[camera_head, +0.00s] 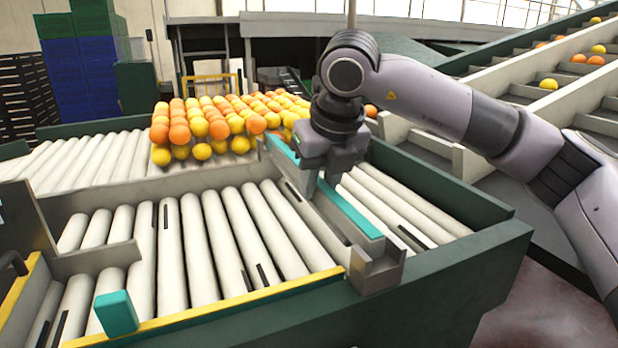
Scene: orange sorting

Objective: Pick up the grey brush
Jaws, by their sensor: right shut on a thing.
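My right gripper (318,180) reaches down from the right arm over the roller conveyor, at the teal-topped divider (352,212). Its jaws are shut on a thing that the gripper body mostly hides. A narrow grey part (308,186) shows at the fingertips, and I take it to be the grey brush. I cannot make out bristles or its full shape, nor tell whether it touches the divider or the rollers. My left gripper is not in view.
Rows of oranges and yellow fruit (215,122) lie on the rollers behind. White rollers (205,250) in front are bare. A green side wall (440,185) borders the conveyor at right. A grey bracket (378,268) ends the divider. A teal block (117,313) stands at front left.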

